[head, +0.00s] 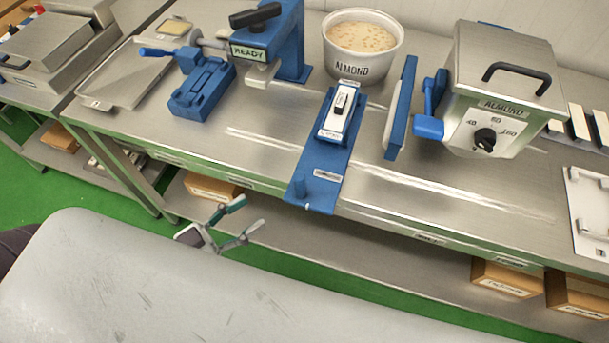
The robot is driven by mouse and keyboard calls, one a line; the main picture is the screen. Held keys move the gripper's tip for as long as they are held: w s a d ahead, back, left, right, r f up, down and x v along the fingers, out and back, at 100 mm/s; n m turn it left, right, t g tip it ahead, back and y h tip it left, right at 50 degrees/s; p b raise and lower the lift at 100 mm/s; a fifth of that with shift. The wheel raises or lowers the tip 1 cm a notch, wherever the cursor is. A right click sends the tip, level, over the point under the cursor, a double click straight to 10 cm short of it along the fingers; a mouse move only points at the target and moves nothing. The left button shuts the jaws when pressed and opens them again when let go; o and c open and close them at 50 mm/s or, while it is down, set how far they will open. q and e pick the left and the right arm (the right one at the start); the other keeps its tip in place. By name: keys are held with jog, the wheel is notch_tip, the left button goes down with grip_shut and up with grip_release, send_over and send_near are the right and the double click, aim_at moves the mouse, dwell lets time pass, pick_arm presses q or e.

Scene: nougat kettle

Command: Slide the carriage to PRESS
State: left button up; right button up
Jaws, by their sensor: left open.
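A blue track plate (320,190) lies across the front of the steel bench near the middle, its near end over the front edge. A white block (335,127) with a black knob sits on its far part; it may be the carriage, but I cannot read its small label. The blue press (291,45) stands behind and to the left, with a READY sign and a black handle. My left gripper (249,215) is open and empty, in front of the bench edge, left of the plate's near end and apart from it. My right gripper is not in view.
A blue fixture (202,88) stands left of the press. A white ALMOND tub (362,69) stands behind the track. A blue upright panel (401,108) and a steel ALMOND kettle (503,87) with a dial stand to the right. The bench front left of the plate is clear.

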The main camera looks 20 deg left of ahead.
aim_at(300, 180)
pick_arm(q)
jog(key=p+x, duration=0.3)
jog(key=x, duration=0.9)
jog(key=shift+w, duration=0.15)
jog(key=shift+w+d, duration=0.2)
jog(key=shift+w, duration=0.15)
grip_shut()
